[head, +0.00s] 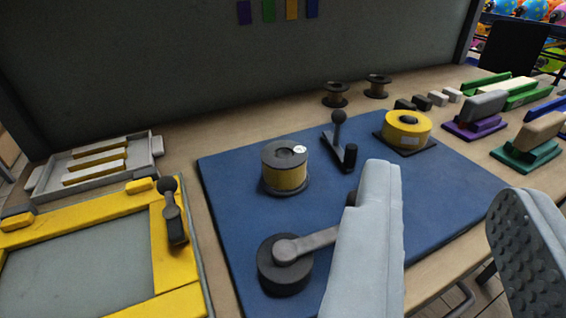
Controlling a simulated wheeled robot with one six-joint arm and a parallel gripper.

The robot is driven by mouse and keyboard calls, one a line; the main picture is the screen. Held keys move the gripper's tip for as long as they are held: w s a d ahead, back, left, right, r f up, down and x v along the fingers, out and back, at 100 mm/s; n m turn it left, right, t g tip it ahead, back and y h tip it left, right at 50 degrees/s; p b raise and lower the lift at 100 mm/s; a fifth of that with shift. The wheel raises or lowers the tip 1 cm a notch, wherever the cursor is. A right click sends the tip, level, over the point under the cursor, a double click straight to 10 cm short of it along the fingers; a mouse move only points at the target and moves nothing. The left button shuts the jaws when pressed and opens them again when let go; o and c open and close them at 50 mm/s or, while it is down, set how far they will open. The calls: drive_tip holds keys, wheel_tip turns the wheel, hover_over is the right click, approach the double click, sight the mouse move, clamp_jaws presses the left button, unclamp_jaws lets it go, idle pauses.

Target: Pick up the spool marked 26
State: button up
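A spool with a dark grey top flange and yellow winding (285,177) stands upright on a dark base on the blue mat (235,220). It has a small white label on top, too small to read. A yellow ring-shaped roll (405,122) with a dark centre lies on a dark plate at the mat's back right. Two dark brown spools (335,97) (377,88) stand behind the mat. No number 26 is legible on any of them. My gripper (445,182) is open and empty, its two grey fingers wide apart over the mat's right side, right of the yellow-wound spool.
A black knobbed lever (340,145) stands between the spool and roll. A dark disc with a grey arm (283,270) is at front. A yellow frame (80,213) and grey tray (44,178) lie left. Squeegee-like blocks (477,115) line the right.

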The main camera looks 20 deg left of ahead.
drive_tip(key=o, duration=1.1)
drive_tip(key=w, duration=0.1)
drive_tip(key=w+a+g, duration=0.1)
drive_tip(key=w, duration=0.1)
drive_tip(key=w+g, duration=0.1)
drive_tip(key=w, duration=0.1)
drive_tip(key=shift+a+r+y, duration=0.15)
drive_tip(key=shift+r+y, duration=0.15)
drive_tip(key=shift+r, duration=0.1)
drive_tip(key=shift+o, duration=0.7)
drive_tip(key=w+a+g, duration=0.2)
drive_tip(key=w+g, duration=0.2)
drive_tip(key=w, duration=0.2)
drive_tip(key=shift+w+a, duration=0.2)
drive_tip(key=shift+a, duration=0.1)
drive_tip(key=m+g, duration=0.1)
drive_tip(key=g, duration=1)
hover_over(284, 152)
drive_tip(key=f, duration=0.1)
wheel_tip(284, 152, down, 18)
drive_tip(key=shift+r, duration=0.15)
